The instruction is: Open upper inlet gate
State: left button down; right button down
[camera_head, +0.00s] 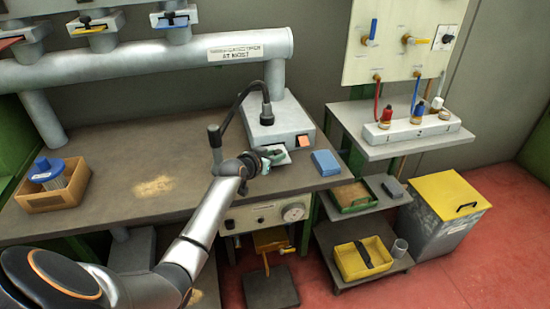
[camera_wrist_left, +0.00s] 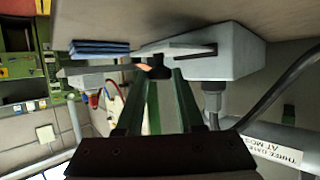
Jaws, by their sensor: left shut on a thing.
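A grey box unit (camera_head: 280,125) stands on the bench, with an orange patch on its front right. A pale flat plate (camera_head: 281,160) juts from its front low down; this may be the gate, but I cannot tell. My left gripper (camera_head: 263,159) is at the front of the box. In the left wrist view its two green fingers (camera_wrist_left: 160,76) close on a small black knob (camera_wrist_left: 156,66) beside the plate's edge. The grey box (camera_wrist_left: 215,55) shows just beyond. The fingers partly hide the plate. My right gripper is not in view.
A blue block (camera_head: 325,162) lies right of the box, and a wooden crate (camera_head: 52,200) with a blue-topped item stands at the left. A black bent arm (camera_head: 237,105) rises beside the box. Hopper outlets (camera_head: 172,22) hang above; a valve panel (camera_head: 392,60) is at right.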

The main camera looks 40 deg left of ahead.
pick_arm(q)
jog(key=c, duration=0.8)
grip_release()
jog(key=shift+c, duration=0.2)
jog(key=p+v, duration=0.1)
jog(key=v, duration=1.1)
jog(key=shift+s, duration=0.2)
